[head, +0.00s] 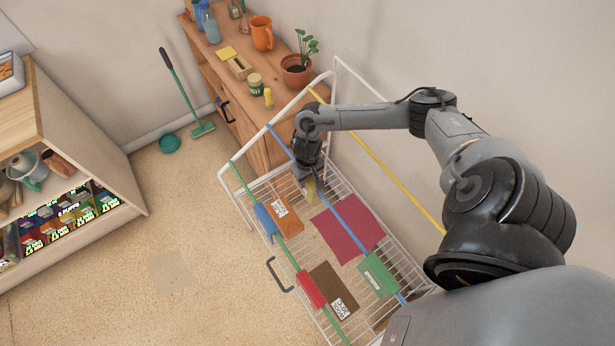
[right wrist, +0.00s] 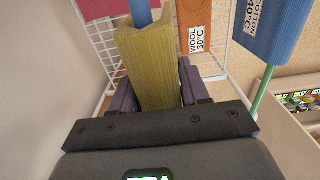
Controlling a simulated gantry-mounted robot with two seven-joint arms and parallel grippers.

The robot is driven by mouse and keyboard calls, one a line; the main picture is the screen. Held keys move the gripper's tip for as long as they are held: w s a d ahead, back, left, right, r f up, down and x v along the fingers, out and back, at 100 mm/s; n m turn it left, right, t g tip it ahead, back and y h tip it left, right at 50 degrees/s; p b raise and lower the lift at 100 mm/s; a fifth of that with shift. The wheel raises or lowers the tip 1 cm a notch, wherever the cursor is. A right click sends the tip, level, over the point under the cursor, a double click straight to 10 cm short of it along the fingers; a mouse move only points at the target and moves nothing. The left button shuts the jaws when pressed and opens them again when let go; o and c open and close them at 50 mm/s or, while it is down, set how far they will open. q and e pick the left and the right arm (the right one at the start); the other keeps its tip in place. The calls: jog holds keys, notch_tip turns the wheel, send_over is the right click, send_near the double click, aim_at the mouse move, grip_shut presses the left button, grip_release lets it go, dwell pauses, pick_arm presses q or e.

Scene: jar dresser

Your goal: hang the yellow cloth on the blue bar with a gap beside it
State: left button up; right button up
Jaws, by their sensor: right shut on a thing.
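The yellow cloth (head: 311,192) is between the fingers of my right gripper (head: 308,180), which is shut on it. In the right wrist view the cloth (right wrist: 150,65) looks like a narrow folded strip. The blue bar (head: 283,144) runs along the white rack beneath the gripper. In the wrist view the bar (right wrist: 142,14) meets the cloth's top edge, so the cloth lines up with it; I cannot tell whether the cloth rests on the bar. Further along the bar are a crimson cloth (head: 350,226) and a green cloth (head: 378,276). My left gripper is not in view.
The green bar (head: 243,180) carries a blue cloth (head: 265,220) and a red cloth (head: 311,290). Orange (head: 289,223) and brown (head: 330,283) pieces with tags show within the rack. The yellow bar (head: 385,172) looks bare. A wooden dresser (head: 224,76) stands behind the rack.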

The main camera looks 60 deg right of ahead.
jog(key=o, duration=0.9)
jog(key=shift+r, duration=0.1)
notch_tip(320, 180, up, 2)
jog(key=p, duration=0.3)
jog(key=shift+r, duration=0.1)
notch_tip(320, 180, up, 5)
jog(key=p, duration=0.6)
jog(key=shift+p, duration=0.3)
jog(key=shift+f, duration=0.2)
